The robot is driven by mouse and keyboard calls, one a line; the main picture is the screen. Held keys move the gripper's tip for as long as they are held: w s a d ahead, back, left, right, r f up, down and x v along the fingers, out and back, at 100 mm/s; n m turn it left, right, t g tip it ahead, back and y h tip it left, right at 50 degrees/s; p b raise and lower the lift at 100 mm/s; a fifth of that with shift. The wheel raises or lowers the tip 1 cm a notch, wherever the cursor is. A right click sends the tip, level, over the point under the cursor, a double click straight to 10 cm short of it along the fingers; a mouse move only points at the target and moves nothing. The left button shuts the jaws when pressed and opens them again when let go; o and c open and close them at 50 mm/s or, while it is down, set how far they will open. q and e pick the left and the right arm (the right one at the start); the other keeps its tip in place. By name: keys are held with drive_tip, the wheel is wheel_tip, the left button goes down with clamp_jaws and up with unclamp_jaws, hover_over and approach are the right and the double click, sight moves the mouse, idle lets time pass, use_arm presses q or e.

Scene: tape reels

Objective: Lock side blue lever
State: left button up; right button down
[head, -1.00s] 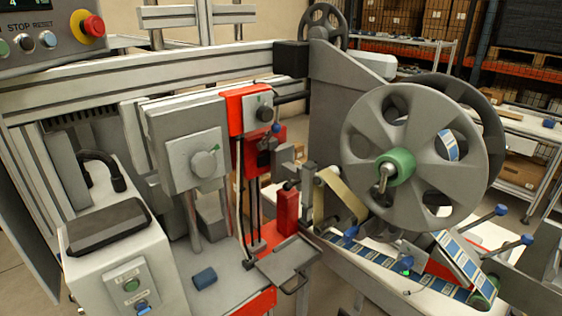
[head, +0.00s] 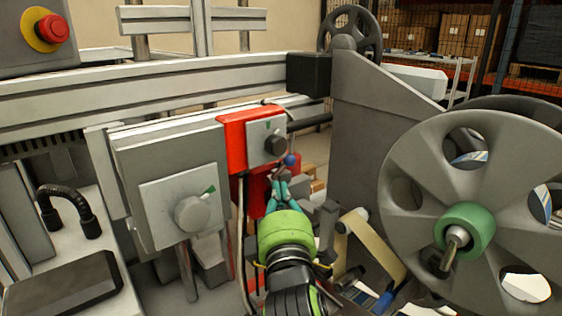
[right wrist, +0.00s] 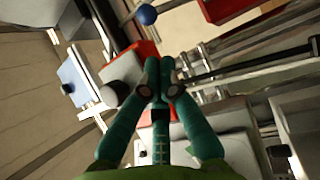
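The blue ball knob of the side lever (head: 290,160) sits on a short dark stem by the red block, just below the grey dial box. It also shows at the top of the right wrist view (right wrist: 147,14). My right gripper (head: 279,184), with teal fingers and a green body, is just below the knob in the head view and appears apart from it. In the right wrist view its fingertips (right wrist: 164,66) are drawn together with nothing visible between them. The lever's lower part is partly hidden behind the fingers. My left gripper is out of view.
A red bracket with a grey dial box (head: 267,139) is just above the lever. A grey plate with a round knob (head: 192,213) stands to the left. A large grey reel (head: 400,200) stands to the right. A horizontal beam (head: 150,85) crosses behind.

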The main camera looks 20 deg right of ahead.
sight(281, 169)
use_arm(q)
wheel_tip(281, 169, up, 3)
drive_tip(key=p, duration=0.2)
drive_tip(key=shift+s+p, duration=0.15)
drive_tip(key=shift+p, duration=0.25)
use_arm(e)
drive_tip(key=x, duration=1)
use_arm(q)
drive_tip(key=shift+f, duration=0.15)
